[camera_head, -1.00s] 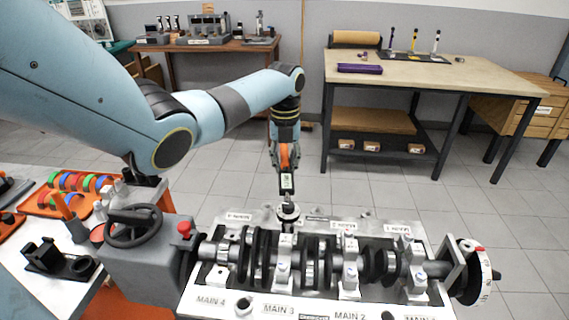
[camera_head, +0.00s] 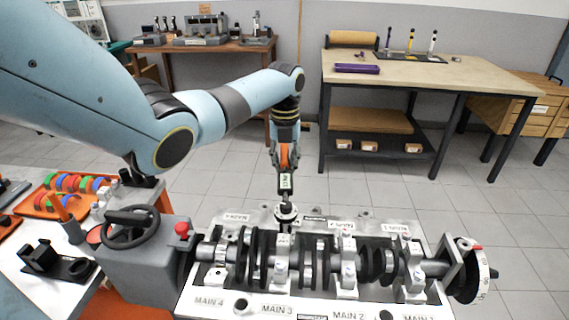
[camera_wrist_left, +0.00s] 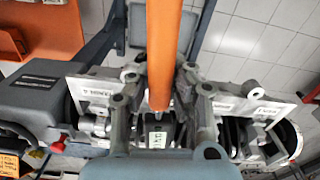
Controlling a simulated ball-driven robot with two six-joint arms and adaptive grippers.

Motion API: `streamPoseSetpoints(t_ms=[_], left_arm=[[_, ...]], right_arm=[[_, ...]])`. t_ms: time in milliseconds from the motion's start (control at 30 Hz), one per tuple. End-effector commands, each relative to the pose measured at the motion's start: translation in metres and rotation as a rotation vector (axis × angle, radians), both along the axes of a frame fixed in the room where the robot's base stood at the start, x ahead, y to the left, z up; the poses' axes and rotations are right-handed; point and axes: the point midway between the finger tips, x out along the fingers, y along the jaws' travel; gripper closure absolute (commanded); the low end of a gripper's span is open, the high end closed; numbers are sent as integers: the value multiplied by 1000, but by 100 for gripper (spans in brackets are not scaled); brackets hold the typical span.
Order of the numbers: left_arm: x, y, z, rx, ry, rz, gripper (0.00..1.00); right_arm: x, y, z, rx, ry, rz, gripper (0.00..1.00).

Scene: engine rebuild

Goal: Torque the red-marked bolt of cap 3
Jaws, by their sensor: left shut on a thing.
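My left gripper (camera_head: 285,160) is shut on an orange-handled torque wrench (camera_head: 285,184) with a small display. The wrench hangs upright; its round lower end (camera_head: 286,212) is at the far side of cap 3 (camera_head: 282,262). I cannot tell whether it is seated on a bolt. The left wrist view shows the orange handle (camera_wrist_left: 160,55) between the gripper fingers and the display (camera_wrist_left: 157,137) below it. Cap 3 is in line with the MAIN 3 label (camera_head: 278,309) on the engine block (camera_head: 222,303). No red mark is discernible on its bolts. My right gripper is out of view.
The crankshaft (camera_head: 315,262) lies across the block under several caps. A grey handwheel unit (camera_head: 150,262) with a red knob (camera_head: 182,229) stands left of it, a dial (camera_head: 482,272) right. An orange tray (camera_head: 62,200) with coloured rings is at far left. Floor behind is clear.

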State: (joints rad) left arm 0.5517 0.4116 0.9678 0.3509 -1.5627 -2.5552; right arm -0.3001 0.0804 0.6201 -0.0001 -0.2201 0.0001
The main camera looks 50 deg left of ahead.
Motion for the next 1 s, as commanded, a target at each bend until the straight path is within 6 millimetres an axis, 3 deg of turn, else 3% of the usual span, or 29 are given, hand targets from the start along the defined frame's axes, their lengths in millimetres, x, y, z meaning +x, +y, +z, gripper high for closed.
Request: streamPoseSetpoints(t_ms=[1000], left_arm=[[7, -6, 1, -1, -4, -46, 100]], right_arm=[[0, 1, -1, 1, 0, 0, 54]])
